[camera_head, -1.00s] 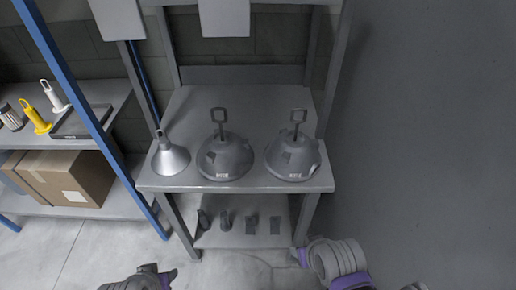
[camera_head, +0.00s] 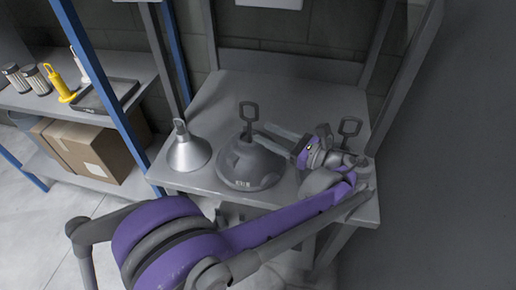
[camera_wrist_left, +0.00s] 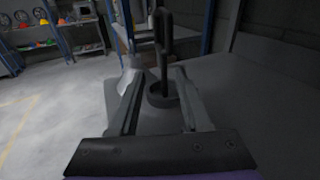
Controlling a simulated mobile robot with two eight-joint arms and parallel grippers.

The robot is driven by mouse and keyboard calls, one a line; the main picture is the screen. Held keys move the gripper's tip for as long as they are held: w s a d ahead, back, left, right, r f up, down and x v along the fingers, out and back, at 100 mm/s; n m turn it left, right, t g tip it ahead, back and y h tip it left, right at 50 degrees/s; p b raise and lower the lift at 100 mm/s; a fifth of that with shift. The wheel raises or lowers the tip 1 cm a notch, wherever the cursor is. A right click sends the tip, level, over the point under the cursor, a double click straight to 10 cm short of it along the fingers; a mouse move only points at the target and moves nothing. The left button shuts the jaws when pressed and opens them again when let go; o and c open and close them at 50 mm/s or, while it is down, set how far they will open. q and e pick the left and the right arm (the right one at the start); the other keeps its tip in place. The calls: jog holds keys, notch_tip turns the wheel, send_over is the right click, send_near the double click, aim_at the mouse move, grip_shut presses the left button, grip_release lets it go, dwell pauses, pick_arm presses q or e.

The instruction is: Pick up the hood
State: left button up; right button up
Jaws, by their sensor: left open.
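A dark grey dome-shaped hood (camera_head: 248,172) with an upright loop handle stands in the middle of the grey table. A lighter, cone-shaped hood (camera_head: 188,154) stands to its left. A third hood is mostly hidden behind my left arm; its loop handle (camera_head: 349,127) shows. My left gripper (camera_head: 260,131) is open, its fingers pointing left at the middle hood's handle. In the left wrist view, that hood's handle (camera_wrist_left: 163,35) rises upright between the spread fingers (camera_wrist_left: 157,72) or just beyond them; I cannot tell which. My right gripper is not in view.
The table (camera_head: 225,100) is bare behind the hoods. A blue-posted shelf (camera_head: 150,62) at the left holds a dark tray (camera_head: 108,97), a yellow object (camera_head: 60,85) and a cardboard box (camera_head: 95,152). A grey wall (camera_head: 450,170) closes the right side.

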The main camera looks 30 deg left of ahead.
aim_at(251, 122)
pick_arm(q)
jog(key=shift+w+d+r+y, duration=0.15)
jog(key=shift+w+d+y, duration=0.15)
jog(key=shift+w+d, duration=0.1)
jog(key=shift+w+a+r, duration=0.1)
jog(key=shift+a+r, duration=0.05)
jog(key=shift+a, duration=0.15)
jog(key=a, duration=0.4)
jog(key=shift+w, duration=0.15)
jog(key=shift+w+a+f, duration=0.1)
jog(key=shift+w+a, duration=0.05)
jog(key=shift+a, duration=0.85)
jog(key=shift+w+a+f, duration=0.1)
jog(key=shift+w+a, duration=0.05)
jog(key=shift+a, duration=0.8)
jog(key=shift+w+a+f, duration=0.1)
jog(key=shift+w+a, duration=0.05)
jog(key=shift+a, duration=0.85)
grip_shut()
jog(key=shift+r, duration=0.1)
